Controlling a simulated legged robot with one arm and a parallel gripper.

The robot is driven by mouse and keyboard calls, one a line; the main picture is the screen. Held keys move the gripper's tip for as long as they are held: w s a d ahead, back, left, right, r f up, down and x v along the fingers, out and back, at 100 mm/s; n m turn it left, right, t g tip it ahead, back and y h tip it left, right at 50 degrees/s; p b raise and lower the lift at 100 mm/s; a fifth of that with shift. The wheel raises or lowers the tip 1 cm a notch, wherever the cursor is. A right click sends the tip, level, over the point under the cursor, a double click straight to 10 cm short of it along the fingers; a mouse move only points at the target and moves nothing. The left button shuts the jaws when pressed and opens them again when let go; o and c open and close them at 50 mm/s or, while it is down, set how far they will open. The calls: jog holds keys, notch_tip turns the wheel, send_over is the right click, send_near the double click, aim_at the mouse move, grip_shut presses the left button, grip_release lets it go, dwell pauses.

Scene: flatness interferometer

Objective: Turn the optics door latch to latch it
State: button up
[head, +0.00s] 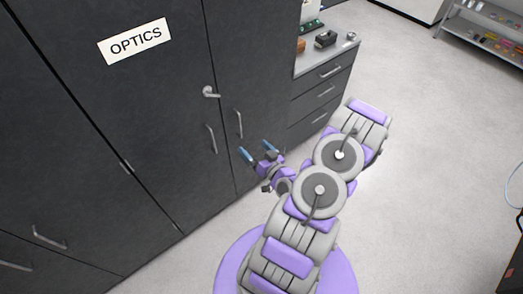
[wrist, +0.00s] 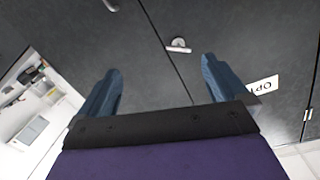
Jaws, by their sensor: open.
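The optics door (head: 160,110) is a dark grey cabinet door with a white "OPTICS" label (head: 136,40). Its latch (head: 209,92) is a small light-grey lever on a round base, near the door's right edge. In the wrist view the latch (wrist: 179,46) shows beyond my fingers, close to the seam between two doors. My gripper (head: 258,151) is open and empty, below and to the right of the latch in the head view. In the wrist view its two blue fingers (wrist: 160,75) stand wide apart, with the latch showing between them and not touched.
Vertical bar handles (head: 211,139) and (head: 239,124) flank the door seam below the latch. A drawer unit (head: 320,90) with small items on its top stands to the right. Open floor (head: 430,150) lies right of my arm, with a metal shelf (head: 485,35) at the back.

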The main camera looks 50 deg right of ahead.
jog(key=shift+p+v, duration=0.55)
jog(key=shift+v, duration=1.15)
jog(key=shift+s+d, duration=0.1)
jog(key=shift+c, duration=0.3)
